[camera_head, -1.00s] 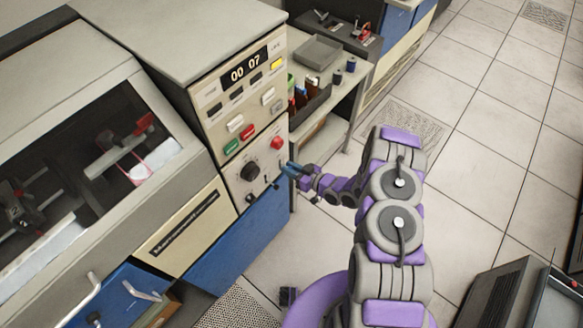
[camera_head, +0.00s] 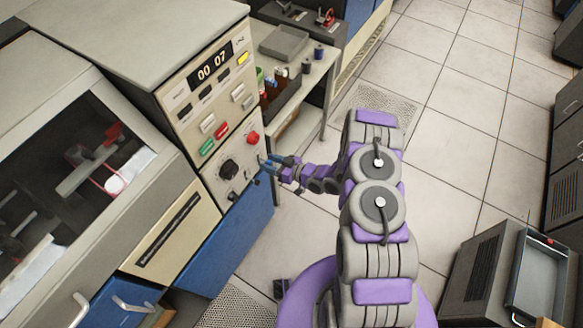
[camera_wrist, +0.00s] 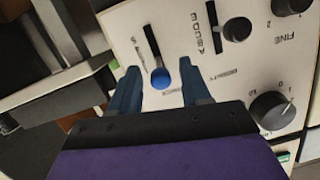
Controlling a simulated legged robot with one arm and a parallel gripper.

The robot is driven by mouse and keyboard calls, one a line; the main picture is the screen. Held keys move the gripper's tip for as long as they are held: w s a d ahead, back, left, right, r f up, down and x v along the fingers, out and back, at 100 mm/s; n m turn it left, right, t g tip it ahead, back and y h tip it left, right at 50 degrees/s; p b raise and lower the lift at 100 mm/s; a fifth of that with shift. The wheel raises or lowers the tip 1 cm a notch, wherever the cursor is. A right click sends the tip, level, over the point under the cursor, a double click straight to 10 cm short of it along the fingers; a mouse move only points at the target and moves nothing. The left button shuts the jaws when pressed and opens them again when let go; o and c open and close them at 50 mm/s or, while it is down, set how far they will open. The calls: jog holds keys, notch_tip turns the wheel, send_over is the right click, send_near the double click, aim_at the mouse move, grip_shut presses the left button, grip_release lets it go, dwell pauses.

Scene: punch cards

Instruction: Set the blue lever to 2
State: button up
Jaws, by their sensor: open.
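The blue lever (camera_wrist: 160,78) is a round blue knob at the end of a dark slot (camera_wrist: 151,42) in the cream control panel, in the wrist view. It sits at the slot end nearest my gripper. The small markings beside the slot are too blurred to read surely. My gripper (camera_wrist: 163,72) is open, with one blue finger on each side of the knob; I cannot tell whether either finger touches it. In the head view my gripper (camera_head: 268,161) is at the panel's lower right edge and hides the lever.
The panel carries a red knob (camera_head: 253,138), a large black knob (camera_head: 228,169) and a 00 07 display (camera_head: 211,68). In the wrist view a second slot (camera_wrist: 214,30) and a black dial (camera_wrist: 272,110) lie to the right.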

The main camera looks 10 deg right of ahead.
jog(key=p+v, duration=0.2)
jog(key=v, duration=1.4)
jog(key=shift+s+d, duration=0.15)
jog(key=shift+d, duration=0.05)
